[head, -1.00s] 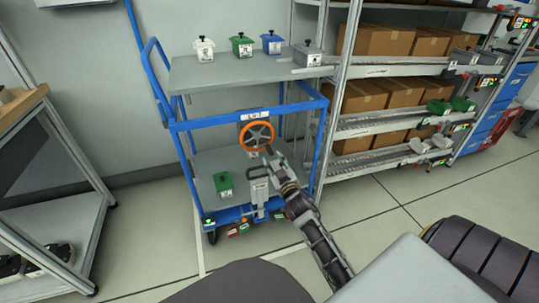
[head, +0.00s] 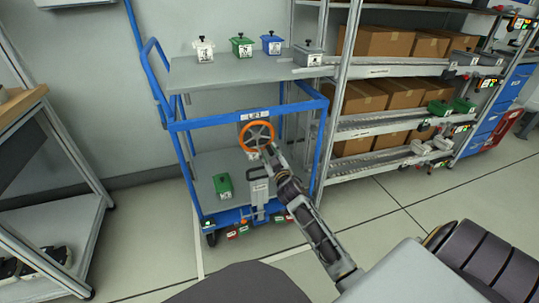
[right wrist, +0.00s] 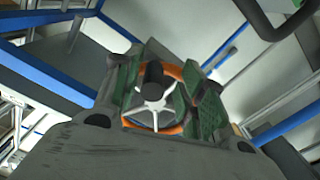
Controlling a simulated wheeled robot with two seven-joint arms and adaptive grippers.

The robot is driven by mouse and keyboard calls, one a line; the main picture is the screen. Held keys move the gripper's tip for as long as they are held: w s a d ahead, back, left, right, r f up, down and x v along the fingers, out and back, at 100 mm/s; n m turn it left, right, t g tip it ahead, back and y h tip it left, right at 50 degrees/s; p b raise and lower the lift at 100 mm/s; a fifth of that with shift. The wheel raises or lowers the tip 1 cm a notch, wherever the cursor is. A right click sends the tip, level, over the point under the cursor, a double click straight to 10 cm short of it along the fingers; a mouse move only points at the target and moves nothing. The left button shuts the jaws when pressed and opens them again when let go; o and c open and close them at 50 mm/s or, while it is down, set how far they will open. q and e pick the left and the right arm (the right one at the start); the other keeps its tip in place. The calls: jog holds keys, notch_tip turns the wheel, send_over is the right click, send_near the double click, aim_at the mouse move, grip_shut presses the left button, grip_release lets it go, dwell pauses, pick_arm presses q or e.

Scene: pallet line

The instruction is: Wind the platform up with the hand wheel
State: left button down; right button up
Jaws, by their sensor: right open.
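The orange hand wheel (head: 257,135) with pale spokes is at the front of the blue-framed trolley (head: 198,124). In the right wrist view the wheel (right wrist: 153,113) has a dark upright knob (right wrist: 154,75). My right gripper (head: 265,148) is at the wheel's lower right side. In the right wrist view it is open (right wrist: 160,92), its green-padded fingers on either side of the knob and wheel; contact is unclear. The trolley has an upper grey platform (head: 228,76) with several small boxes and a lower grey platform (head: 205,166) with a green box (head: 223,184). My left gripper is not in view.
A metal rack (head: 345,100) with brown cartons stands close to the trolley's right side. A grey-framed stand (head: 75,155) is at the left. Several small red and green items (head: 243,228) are at the trolley's base.

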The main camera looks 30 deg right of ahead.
grip_shut()
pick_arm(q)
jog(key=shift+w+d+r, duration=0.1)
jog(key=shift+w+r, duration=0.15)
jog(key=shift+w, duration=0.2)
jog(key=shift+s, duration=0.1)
pick_arm(e)
jog(key=shift+a, duration=0.1)
